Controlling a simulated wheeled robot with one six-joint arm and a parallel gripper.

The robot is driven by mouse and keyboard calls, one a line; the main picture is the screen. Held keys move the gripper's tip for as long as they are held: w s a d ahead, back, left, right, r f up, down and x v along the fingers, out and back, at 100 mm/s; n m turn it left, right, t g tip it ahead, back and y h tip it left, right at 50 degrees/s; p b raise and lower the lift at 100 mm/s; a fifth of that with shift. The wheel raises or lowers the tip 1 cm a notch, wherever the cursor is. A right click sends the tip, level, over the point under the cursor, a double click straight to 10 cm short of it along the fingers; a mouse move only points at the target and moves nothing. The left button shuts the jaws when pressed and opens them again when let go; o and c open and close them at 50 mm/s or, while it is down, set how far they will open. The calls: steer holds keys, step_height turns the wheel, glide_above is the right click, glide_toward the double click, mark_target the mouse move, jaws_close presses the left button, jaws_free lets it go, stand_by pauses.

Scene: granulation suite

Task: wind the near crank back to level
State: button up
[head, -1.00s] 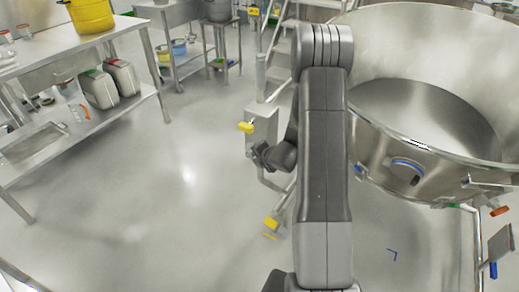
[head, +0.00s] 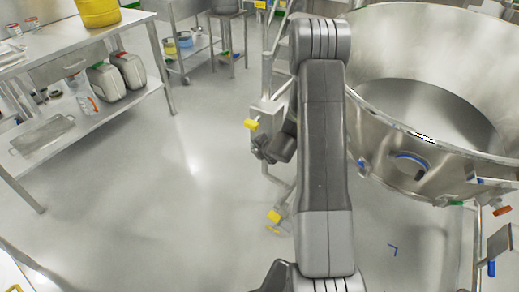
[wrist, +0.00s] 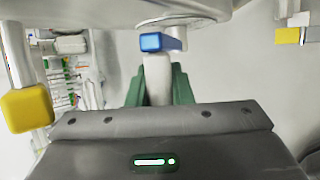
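In the wrist view, my gripper (wrist: 158,88) has its two green fingers close on both sides of a pale upright bar (wrist: 157,78), with no clear gap. I take the bar for the handle of the near crank. A blue-ended piece (wrist: 163,42) sits at its top. A yellow block-shaped knob (wrist: 27,108) stands to the left, apart from the fingers. In the head view, a yellow knob (head: 250,124) shows left of my arm, and a second yellow piece (head: 274,216) lower down. My arm hides the fingertips and the bar there.
A large steel bowl (head: 400,150) stands right of my arm. Steel steps (head: 283,62) rise behind. A steel bench (head: 75,55) with grey canisters below is at left. The floor (head: 170,210) between bench and arm is clear.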

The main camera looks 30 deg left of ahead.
steer(key=o, duration=0.4)
steer(key=shift+o, duration=0.2)
steer(key=p+v, duration=0.1)
steer(key=v, duration=1.2)
steer(key=shift+s+d+r+p, duration=0.2)
steer(key=shift+d+p, duration=0.05)
steer(key=shift+p, duration=0.15)
